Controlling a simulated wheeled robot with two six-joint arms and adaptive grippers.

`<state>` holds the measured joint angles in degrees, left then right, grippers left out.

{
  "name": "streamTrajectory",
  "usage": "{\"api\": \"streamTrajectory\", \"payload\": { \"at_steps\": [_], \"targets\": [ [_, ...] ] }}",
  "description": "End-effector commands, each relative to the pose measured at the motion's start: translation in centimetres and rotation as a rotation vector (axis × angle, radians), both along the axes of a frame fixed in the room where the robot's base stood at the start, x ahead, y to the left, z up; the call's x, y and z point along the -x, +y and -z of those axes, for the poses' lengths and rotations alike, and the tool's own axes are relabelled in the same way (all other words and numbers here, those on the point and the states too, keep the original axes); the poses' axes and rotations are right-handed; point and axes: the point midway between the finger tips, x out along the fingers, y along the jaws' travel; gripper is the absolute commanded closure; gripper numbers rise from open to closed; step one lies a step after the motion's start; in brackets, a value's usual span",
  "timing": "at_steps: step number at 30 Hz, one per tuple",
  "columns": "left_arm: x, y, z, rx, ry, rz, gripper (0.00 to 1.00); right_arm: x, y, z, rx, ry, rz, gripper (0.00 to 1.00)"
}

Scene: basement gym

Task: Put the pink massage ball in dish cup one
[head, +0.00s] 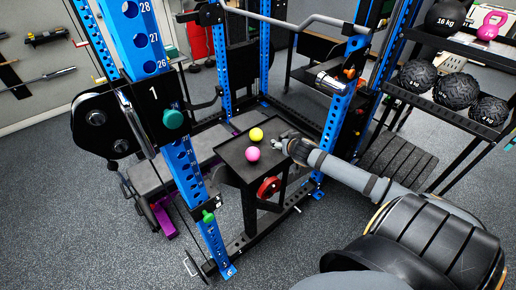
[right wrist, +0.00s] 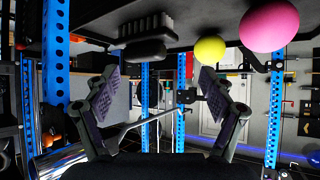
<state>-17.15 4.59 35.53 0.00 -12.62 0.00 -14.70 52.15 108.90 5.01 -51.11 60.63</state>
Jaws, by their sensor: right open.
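The pink massage ball (head: 252,154) rests on a small black table (head: 234,157), just nearer to me than a yellow ball (head: 257,134). My right gripper (head: 279,143) is at the table's right edge, beside the balls and apart from them. In the right wrist view, which looks upside down, my right gripper (right wrist: 162,82) has its fingers spread with nothing between them. I cannot make out a dish cup. My left gripper is out of view.
Blue rack posts (head: 187,177) stand around the table. A dark brush-like item (right wrist: 147,27) and a dark rounded item (right wrist: 142,52) show in the right wrist view. A shelf with black balls (head: 455,89) stands at right. Open floor (head: 110,245) lies at front left.

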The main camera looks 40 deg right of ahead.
Motion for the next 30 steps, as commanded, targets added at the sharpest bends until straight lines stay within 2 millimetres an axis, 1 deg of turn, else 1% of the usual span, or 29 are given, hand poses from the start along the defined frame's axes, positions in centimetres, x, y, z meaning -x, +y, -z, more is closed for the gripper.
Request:
{"api": "streamTrajectory", "payload": {
  "at_steps": [1,2,3,5,6,9,12,16,21,24,27,30],
  "targets": [
    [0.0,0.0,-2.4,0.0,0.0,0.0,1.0,-0.8,-0.4,-1.9,-0.045,0.087,0.021,0.17],
    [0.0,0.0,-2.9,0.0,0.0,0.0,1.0,-1.0,-0.1,-1.9,-0.076,0.156,0.01,0.17],
    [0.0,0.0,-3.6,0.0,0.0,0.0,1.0,-1.3,0.8,-2.0,-0.125,0.239,-0.028,0.17],
    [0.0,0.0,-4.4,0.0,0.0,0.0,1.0,-1.8,2.8,-2.4,-0.195,0.341,-0.117,0.17],
    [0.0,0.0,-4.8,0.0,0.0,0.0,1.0,-2.1,4.2,-2.9,-0.236,0.39,-0.185,0.17],
    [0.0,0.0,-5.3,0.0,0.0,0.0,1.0,-2.6,7.2,-4.0,-0.306,0.46,-0.332,0.17],
    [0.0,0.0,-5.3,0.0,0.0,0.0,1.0,-2.7,8.4,-4.3,-0.331,0.483,-0.403,0.17],
    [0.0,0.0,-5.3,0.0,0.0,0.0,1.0,-2.9,8.5,-3.8,-0.335,0.485,-0.408,0.17],
    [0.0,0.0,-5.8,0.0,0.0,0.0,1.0,-4.1,9.0,-1.2,-0.335,0.484,-0.406,0.17],
    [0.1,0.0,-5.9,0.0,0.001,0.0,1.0,-4.7,9.1,0.0,-0.332,0.482,-0.406,0.17],
    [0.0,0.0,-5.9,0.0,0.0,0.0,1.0,-4.8,9.1,0.6,-0.33,0.485,-0.407,0.17],
    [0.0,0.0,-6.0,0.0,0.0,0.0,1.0,-4.9,9.1,0.7,-0.329,0.484,-0.407,0.17]
  ]
}}
